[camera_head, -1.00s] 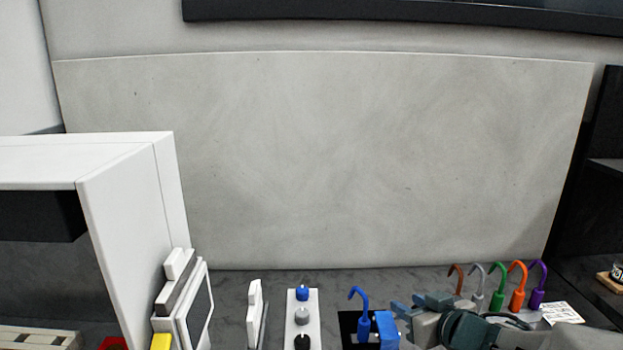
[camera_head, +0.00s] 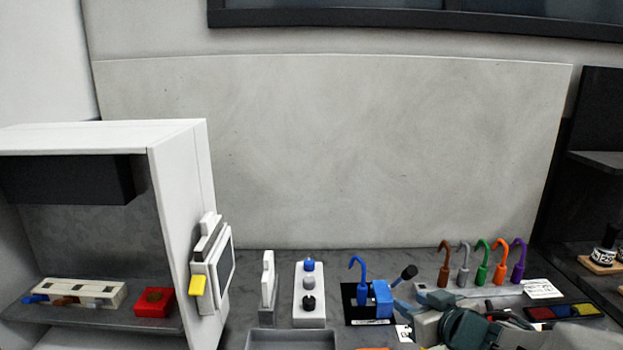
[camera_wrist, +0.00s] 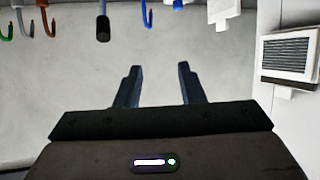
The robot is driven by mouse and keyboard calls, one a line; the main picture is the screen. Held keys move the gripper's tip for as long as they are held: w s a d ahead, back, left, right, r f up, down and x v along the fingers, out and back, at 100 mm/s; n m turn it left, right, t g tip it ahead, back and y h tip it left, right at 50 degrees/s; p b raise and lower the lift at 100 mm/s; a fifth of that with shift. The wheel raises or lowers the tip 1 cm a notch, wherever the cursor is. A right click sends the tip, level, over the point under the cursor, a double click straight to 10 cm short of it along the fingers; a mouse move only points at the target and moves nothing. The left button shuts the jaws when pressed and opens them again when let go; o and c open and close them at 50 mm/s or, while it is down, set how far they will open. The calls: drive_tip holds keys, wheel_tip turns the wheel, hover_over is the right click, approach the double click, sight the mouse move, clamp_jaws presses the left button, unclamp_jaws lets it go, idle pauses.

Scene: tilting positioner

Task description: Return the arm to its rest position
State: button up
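My gripper (camera_head: 400,296) is in the head view at the lower right, over the worktop. It is just right of a blue block (camera_head: 382,299) on a black base plate. In the wrist view my gripper (camera_wrist: 158,68) is open, with its two fingers apart and nothing between them. A black-tipped lever (camera_head: 409,272) rises beside the blue block and also shows in the wrist view (camera_wrist: 103,28), apart from the fingers. My arm covers part of the worktop behind the gripper.
A blue hook (camera_head: 361,282) stands left of the block. Several coloured hooks, including a green one (camera_head: 483,262), stand behind my arm. A white panel with knobs (camera_head: 309,300), a grey tray (camera_head: 291,338) and a white cabinet (camera_head: 180,170) are to the left. Dark shelves (camera_head: 597,165) are at right.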

drive_tip(key=s+d+f+m+g+h+b, duration=0.4)
drive_tip(key=f+m+h+b, duration=0.15)
drive_tip(key=f+h, duration=0.2)
drive_tip(key=s+a+f+n+g+y+b, duration=0.1)
drive_tip(key=s+a+f+g+y+b, duration=0.2)
drive_tip(key=s+a+f+g, duration=0.3)
drive_tip(key=s+a+f+b, duration=0.1)
drive_tip(key=s+a, duration=0.1)
drive_tip(key=s, duration=0.2)
drive_tip(key=shift+s+a+f, duration=0.2)
drive_tip(key=shift+s+f, duration=0.05)
drive_tip(key=shift+s, duration=0.1)
drive_tip(key=shift+n+y, duration=0.25)
